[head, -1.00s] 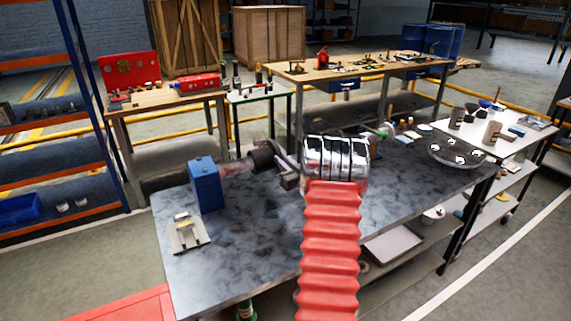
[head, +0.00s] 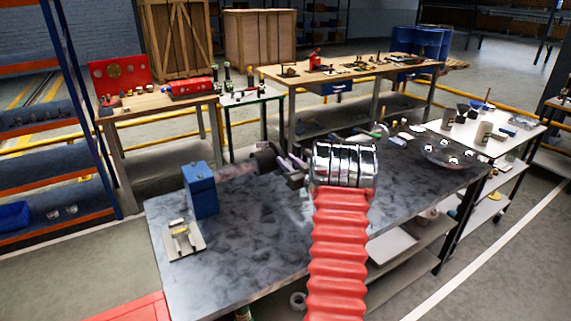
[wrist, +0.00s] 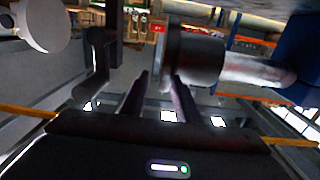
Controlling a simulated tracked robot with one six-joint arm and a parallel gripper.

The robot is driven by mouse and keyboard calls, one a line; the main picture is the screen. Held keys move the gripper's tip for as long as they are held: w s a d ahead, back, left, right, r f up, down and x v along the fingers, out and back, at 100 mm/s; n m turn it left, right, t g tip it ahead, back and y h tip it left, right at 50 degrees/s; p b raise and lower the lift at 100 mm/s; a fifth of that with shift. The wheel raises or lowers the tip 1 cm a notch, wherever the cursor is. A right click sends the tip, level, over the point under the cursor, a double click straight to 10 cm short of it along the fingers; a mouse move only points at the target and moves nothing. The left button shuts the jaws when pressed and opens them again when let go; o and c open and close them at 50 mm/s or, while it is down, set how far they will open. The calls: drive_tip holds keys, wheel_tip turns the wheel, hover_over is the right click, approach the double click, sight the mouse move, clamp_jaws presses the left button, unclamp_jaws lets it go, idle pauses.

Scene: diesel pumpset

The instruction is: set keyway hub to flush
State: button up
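The dark keyway hub (head: 267,157) sits on the end of a pale shaft (head: 236,170) that sticks out sideways from a blue block (head: 201,190) on the grey bench. In the wrist view the hub (wrist: 197,57) is a dark cylinder with a wider rim at its left end, and the shaft (wrist: 255,72) runs right to the blue block (wrist: 299,62). In the head view my gripper (head: 290,165) is close beside the hub's right end.
A small metal fixture (head: 183,240) lies on the bench (head: 240,250) in front of the block. A round tray (head: 447,153) with shiny balls is at the bench's right end. A dark post-like part (wrist: 98,65) stands left of my fingers in the wrist view.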

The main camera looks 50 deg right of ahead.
drive_tip(key=shift+o, duration=0.4)
drive_tip(key=shift+a, duration=0.15)
drive_tip(key=v, duration=1.3)
drive_tip(key=shift+s, duration=0.35)
drive_tip(key=shift+w, duration=0.1)
